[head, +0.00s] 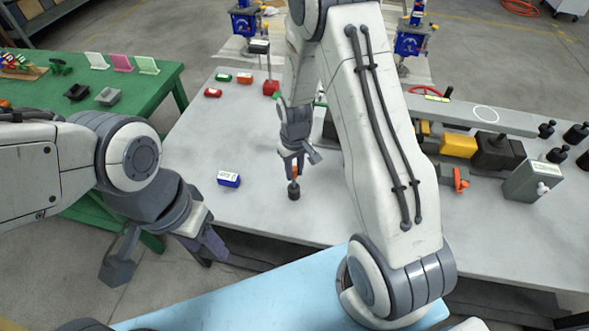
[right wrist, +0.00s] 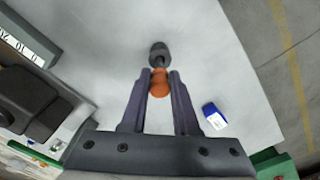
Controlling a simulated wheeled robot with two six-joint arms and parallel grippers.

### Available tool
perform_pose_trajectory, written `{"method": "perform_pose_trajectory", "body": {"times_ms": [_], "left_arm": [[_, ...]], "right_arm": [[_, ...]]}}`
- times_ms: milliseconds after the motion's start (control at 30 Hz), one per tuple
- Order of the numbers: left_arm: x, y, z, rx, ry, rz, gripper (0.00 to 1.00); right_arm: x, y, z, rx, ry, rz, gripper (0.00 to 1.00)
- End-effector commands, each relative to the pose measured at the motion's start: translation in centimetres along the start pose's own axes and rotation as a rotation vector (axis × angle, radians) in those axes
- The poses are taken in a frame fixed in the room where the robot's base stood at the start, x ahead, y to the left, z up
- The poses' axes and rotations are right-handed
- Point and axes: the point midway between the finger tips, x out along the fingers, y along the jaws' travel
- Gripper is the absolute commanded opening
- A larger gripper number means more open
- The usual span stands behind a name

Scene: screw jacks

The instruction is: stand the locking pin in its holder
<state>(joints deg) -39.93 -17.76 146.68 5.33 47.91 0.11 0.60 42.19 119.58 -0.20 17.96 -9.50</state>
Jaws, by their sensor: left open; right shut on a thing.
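My right gripper (head: 292,170) is shut on the orange grip of the locking pin (head: 295,172), over the grey table. The right wrist view shows the orange grip (right wrist: 159,84) between the two fingertips. A short dark shaft runs from the grip to a small dark round piece (head: 294,192), which looks like the holder (right wrist: 159,50). The shaft's tip is hidden, so I cannot tell how deep it sits in that piece. The pin looks about upright in the head view. My left gripper (head: 168,262) is open and empty, in front of the table's left edge.
A blue labelled block (head: 228,180) lies left of the pin. Red and green blocks (head: 244,78) sit at the back left. A long jack beam (head: 480,115), a yellow block (head: 458,146) and black knobbed pieces (head: 557,155) crowd the right. Table around the pin is clear.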

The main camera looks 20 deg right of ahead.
Motion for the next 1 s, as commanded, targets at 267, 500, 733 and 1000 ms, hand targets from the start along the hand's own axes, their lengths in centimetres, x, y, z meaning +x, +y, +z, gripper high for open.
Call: {"method": "perform_pose_trajectory", "body": {"times_ms": [267,500,733,1000], "left_arm": [[0.6,0.0,0.0,0.000,0.000,0.000,0.50],[0.6,0.0,0.0,0.000,0.000,0.000,0.50],[0.6,0.0,0.0,0.001,0.000,0.000,0.50],[1.3,-0.1,0.1,0.001,0.000,0.000,0.50]], "right_arm": [[0.8,0.0,0.0,0.000,0.000,0.000,0.00],[0.8,0.0,0.0,0.000,0.000,0.000,0.64],[0.7,0.0,0.0,0.000,0.000,0.000,0.64],[-2.5,0.0,-0.1,0.000,0.006,0.001,0.64]]}}
